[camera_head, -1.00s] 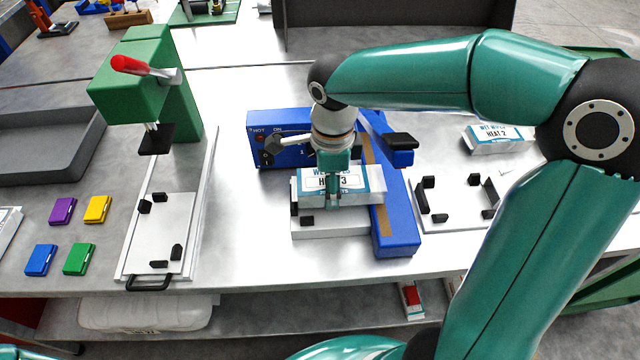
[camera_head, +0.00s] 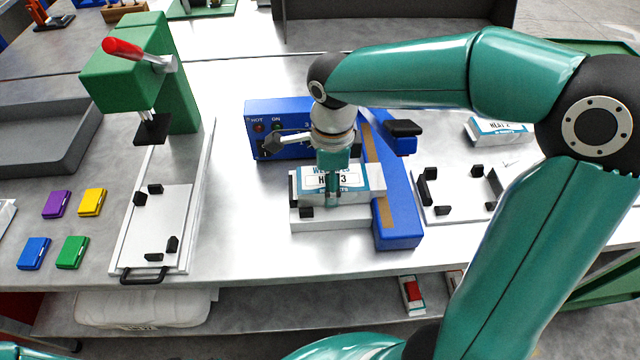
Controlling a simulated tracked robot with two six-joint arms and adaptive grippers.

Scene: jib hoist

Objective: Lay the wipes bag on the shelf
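The wipes bag (camera_head: 362,178), a white and teal packet marked HEAT 3, is at the front of the blue heat sealer, low over a pale platform (camera_head: 345,222). Whether it touches the platform is unclear. My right gripper (camera_head: 333,193) points down at the bag, with a finger in front of its label. The other finger is hidden, so its grip cannot be seen. The shelf (camera_head: 260,315) is the lower grey board under the bench's front edge. My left gripper is out of view.
The blue sealer (camera_head: 402,215) stands around the bag. A green press (camera_head: 130,75) is at left, an empty fixture (camera_head: 455,195) at right, with a HEAT 2 packet (camera_head: 497,130) behind. The shelf holds a white sack (camera_head: 140,308) and a red-and-white box (camera_head: 411,295); between them is free room.

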